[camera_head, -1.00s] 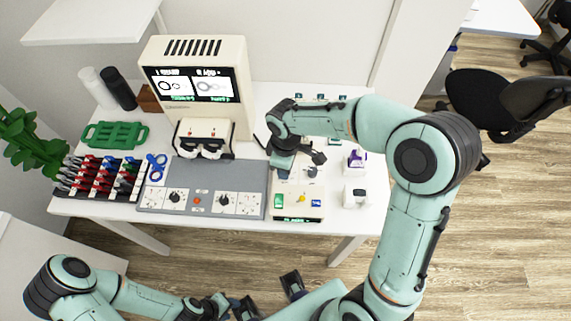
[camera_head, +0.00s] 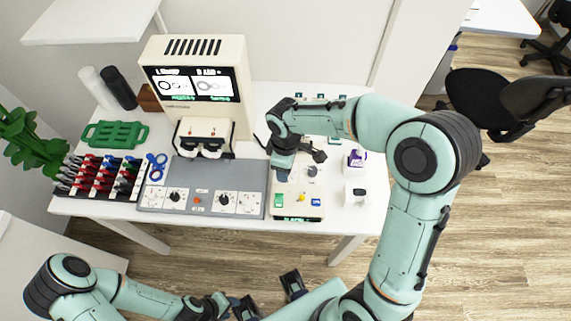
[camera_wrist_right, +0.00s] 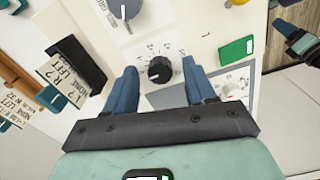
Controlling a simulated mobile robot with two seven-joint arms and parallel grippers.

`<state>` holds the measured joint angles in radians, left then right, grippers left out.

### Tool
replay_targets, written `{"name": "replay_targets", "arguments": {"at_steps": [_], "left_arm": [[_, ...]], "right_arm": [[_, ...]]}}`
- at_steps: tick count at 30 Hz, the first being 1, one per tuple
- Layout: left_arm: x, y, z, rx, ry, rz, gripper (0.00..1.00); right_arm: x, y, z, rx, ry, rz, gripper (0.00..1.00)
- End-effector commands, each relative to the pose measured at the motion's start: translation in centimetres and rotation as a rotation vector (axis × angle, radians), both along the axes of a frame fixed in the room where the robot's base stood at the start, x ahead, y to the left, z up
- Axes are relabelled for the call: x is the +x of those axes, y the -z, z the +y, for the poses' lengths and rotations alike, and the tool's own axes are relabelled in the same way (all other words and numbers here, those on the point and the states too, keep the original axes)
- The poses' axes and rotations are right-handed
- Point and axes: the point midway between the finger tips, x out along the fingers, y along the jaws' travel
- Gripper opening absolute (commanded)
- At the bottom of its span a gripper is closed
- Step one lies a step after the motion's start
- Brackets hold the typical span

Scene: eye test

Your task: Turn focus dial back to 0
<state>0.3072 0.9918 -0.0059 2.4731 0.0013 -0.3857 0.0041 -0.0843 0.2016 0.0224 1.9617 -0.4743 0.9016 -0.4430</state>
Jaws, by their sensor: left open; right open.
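In the right wrist view, a small black dial (camera_wrist_right: 159,70) with a printed scale around it sits on a cream panel (camera_wrist_right: 205,22). Its white mark is small and its number cannot be read. My right gripper (camera_wrist_right: 160,64) is open, with its blue fingers on either side of the dial in the picture; contact cannot be seen. In the head view, the right gripper (camera_head: 283,170) hangs over the cream panel (camera_head: 283,211) and hides the small dial. My left gripper (camera_head: 270,294) is open and empty in front of the table.
Behind stands a cream machine with a lit screen (camera_head: 195,84). White boxes (camera_head: 355,193) lie to the right.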

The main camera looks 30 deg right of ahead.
Motion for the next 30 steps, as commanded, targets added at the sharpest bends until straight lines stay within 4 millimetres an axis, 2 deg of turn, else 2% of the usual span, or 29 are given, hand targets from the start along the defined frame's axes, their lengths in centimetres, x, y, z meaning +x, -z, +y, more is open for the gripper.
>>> {"name": "replay_targets", "arguments": {"at_steps": [5, 12, 18, 24, 30], "left_arm": [[0.2, -0.3, 0.0, 0.000, 0.000, -0.002, 0.43], [0.5, -1.1, 0.0, 0.000, 0.000, -0.006, 0.43], [0.8, -1.7, 0.0, 0.000, 0.000, -0.009, 0.43], [0.9, -1.9, 0.0, 0.001, 0.000, -0.011, 0.43], [0.9, -1.9, 0.0, 0.000, 0.000, -0.010, 0.43]], "right_arm": [[0.1, -2.3, 0.0, 0.001, 0.000, -0.006, 0.55], [0.1, -7.8, 0.0, 0.002, 0.000, -0.008, 0.55], [0.1, -11.5, 0.0, 0.001, 0.000, -0.006, 0.55], [0.0, -13.2, 0.0, 0.001, -0.001, -0.002, 0.55], [0.0, -13.3, 0.0, 0.001, -0.001, -0.002, 0.55]]}}
